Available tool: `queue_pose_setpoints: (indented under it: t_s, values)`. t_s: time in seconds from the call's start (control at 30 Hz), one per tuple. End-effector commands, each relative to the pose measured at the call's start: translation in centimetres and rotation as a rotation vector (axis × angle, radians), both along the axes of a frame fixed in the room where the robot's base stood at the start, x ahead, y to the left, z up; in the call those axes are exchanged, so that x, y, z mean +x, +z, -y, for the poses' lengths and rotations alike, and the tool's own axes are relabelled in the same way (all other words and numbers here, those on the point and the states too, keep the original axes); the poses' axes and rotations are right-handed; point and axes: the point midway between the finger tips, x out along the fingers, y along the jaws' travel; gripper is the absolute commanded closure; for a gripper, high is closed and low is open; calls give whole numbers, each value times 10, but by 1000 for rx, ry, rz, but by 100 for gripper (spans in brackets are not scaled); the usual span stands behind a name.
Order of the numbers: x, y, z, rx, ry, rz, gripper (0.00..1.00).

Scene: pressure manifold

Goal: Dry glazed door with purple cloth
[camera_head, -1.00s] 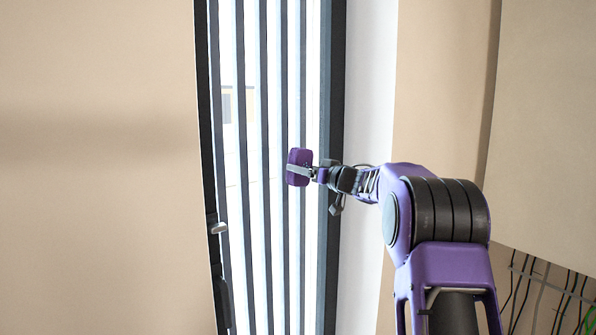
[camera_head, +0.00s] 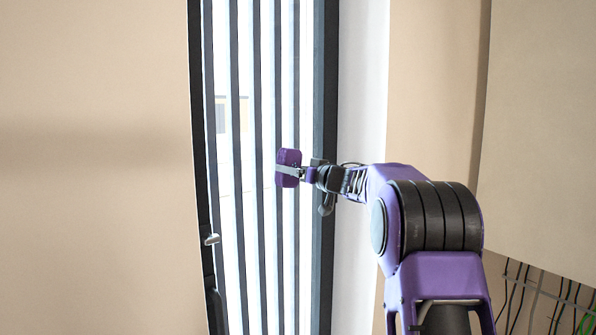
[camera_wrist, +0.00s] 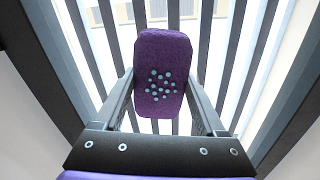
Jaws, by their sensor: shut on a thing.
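The glazed door (camera_head: 246,130) has a dark frame and dark vertical bars over bright glass; it also shows in the wrist view (camera_wrist: 110,50). The purple cloth (camera_head: 288,158) is a rounded pad in front of the right part of the glass. In the wrist view the cloth (camera_wrist: 160,55) has a cluster of pale blue drops on its near face. My gripper (camera_head: 290,171) is shut on the cloth, one finger on each side; the fingers also show in the wrist view (camera_wrist: 160,92). Whether the cloth's far face touches the door is hidden.
A door handle (camera_head: 211,239) sticks out at the door's left edge. Plain beige walls (camera_head: 90,100) stand to the left and right. Dark cables (camera_head: 540,295) hang at the lower right. A pale board (camera_head: 545,130) juts in at the right.

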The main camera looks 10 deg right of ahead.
Motion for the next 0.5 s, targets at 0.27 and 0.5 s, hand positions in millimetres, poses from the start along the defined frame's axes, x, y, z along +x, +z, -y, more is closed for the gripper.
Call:
queue_pose_setpoints:
  t_s: [0.27, 0.5]
  values:
    - [-5, 0, -13, 1, 4, 0, 72]
    - [-15, 0, -30, 2, 5, 0, 72]
